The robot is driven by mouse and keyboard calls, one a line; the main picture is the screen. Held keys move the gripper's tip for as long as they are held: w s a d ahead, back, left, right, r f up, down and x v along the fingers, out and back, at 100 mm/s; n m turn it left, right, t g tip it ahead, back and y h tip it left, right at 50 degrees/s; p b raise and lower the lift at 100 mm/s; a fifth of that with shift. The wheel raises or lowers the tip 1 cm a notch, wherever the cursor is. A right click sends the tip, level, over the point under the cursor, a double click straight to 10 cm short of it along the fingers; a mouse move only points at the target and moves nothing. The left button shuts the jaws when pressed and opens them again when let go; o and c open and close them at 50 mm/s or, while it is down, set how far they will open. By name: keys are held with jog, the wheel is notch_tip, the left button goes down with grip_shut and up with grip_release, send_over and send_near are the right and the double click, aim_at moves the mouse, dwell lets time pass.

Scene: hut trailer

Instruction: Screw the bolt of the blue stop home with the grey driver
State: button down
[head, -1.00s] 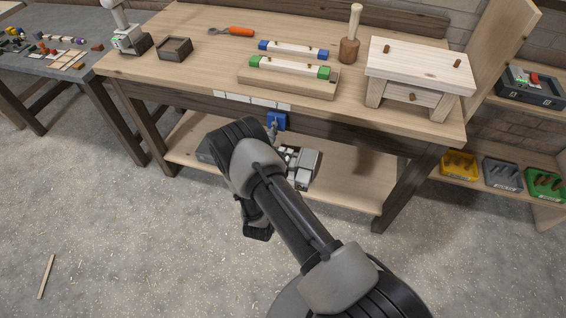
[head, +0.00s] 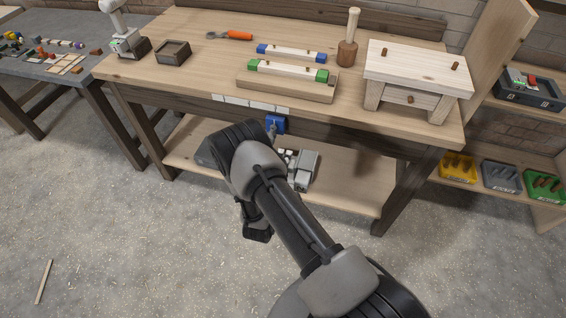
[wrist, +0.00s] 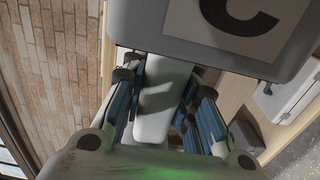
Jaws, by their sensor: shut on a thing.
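The blue stop (head: 275,124) is a small block on the front of the workbench, below its top edge. Its bolt cannot be made out. My gripper (wrist: 155,95) is shut on the pale handle of the grey driver (wrist: 180,20), whose broad body carries a black letter C on a light label. The driver's body fills the top of the wrist view and hides what lies beyond it. In the head view my arm hides the gripper and most of the driver. A small grey piece shows right in front of the stop; I cannot tell whether it touches.
The workbench top (head: 200,82) holds a green-ended block, a blue-ended block, a mallet (head: 348,50) and a small wooden stand (head: 420,70). Grey boxes (head: 306,170) sit on the lower shelf, close beside my arm. The floor (head: 130,240) at left is mostly clear.

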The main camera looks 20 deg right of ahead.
aim_at(300, 177)
jog(key=shift+b+x, duration=0.35)
jog(key=shift+x, duration=0.75)
dwell(1.7)
jog(key=shift+a+r, duration=0.1)
jog(key=shift+r, duration=0.05)
jog(key=shift+v, duration=1.4)
jog(key=s+d, duration=0.1)
jog(key=s, duration=0.1)
jog(key=s+d+p, duration=0.1)
jog(key=s, duration=0.2)
jog(key=s+d+p, duration=0.1)
jog(key=s, duration=0.1)
jog(key=shift+s+d, duration=0.15)
jog(key=shift+s, duration=0.1)
